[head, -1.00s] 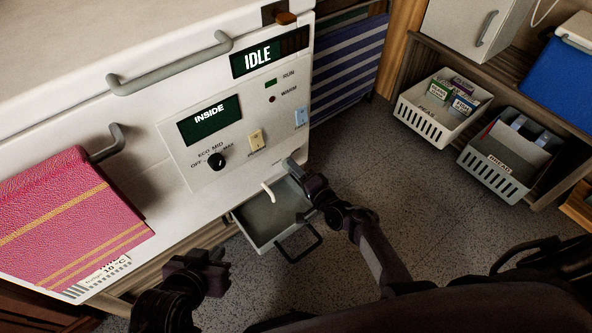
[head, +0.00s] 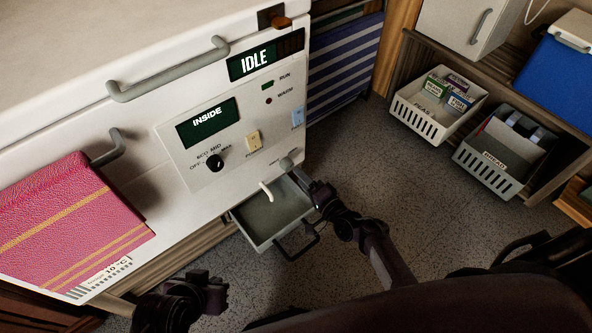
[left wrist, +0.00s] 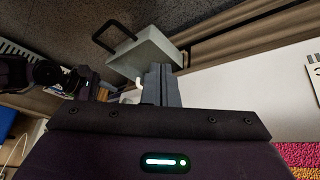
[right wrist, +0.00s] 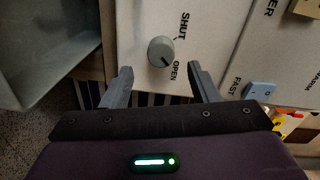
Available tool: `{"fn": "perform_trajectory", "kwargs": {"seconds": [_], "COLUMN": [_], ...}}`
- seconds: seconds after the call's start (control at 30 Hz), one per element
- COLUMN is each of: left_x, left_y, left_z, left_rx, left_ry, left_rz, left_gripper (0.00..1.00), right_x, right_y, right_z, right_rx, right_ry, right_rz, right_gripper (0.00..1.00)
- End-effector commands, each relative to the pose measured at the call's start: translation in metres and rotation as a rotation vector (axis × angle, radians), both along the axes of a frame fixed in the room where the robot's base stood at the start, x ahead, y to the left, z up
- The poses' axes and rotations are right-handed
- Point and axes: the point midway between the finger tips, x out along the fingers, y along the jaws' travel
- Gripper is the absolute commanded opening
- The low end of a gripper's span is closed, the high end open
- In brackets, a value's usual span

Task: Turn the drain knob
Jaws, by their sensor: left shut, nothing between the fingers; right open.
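The drain knob (head: 287,163) is a small round grey dial at the lower right corner of the white front panel. In the right wrist view the knob (right wrist: 161,50) sits between the words SHUT and OPEN, and its dark mark points down toward OPEN. My right gripper (head: 303,180) is just off the knob, apart from it; the open fingers (right wrist: 160,70) are empty, with the knob beyond the gap between them. My left gripper (head: 218,288) is shut and empty, low in front of the cabinet; its closed fingers show in the left wrist view (left wrist: 161,70).
A grey drip tray (head: 262,222) with a black handle stands under a white spout (head: 266,191), left of my right gripper. A black dial (head: 214,163) and switches are on the panel. Floor (head: 400,190) at right is clear.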

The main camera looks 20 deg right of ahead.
Motion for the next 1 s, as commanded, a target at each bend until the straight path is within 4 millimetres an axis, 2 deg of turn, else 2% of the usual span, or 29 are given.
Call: {"fn": "perform_trajectory", "kwargs": {"seconds": [0.1, 0.23, 0.83, 0.93, 1.0], "left_x": [-0.002, -0.003, -0.003, -0.003, -0.003], "left_y": [0.006, 0.010, 0.011, 0.011, 0.011], "left_z": [0.003, 0.002, 0.001, 0.001, 0.001], "left_rx": [0.020, 0.032, 0.034, 0.034, 0.034], "left_ry": [0.031, 0.049, 0.053, 0.053, 0.053], "left_rz": [0.009, 0.015, 0.017, 0.018, 0.018], "left_gripper": [0.00, 0.00, 0.00, 0.00, 0.00], "right_x": [-0.017, -0.027, -0.029, -0.032, -0.038], "right_y": [-0.007, -0.010, -0.011, -0.008, -0.003], "right_z": [0.003, 0.003, 0.002, 0.000, -0.004], "right_rx": [-0.001, 0.000, -0.002, -0.060, -0.167], "right_ry": [0.001, -0.001, 0.000, 0.014, 0.041], "right_rz": [0.000, -0.001, 0.001, 0.022, 0.058], "right_gripper": [0.55, 0.55, 0.55, 0.55, 0.55]}}
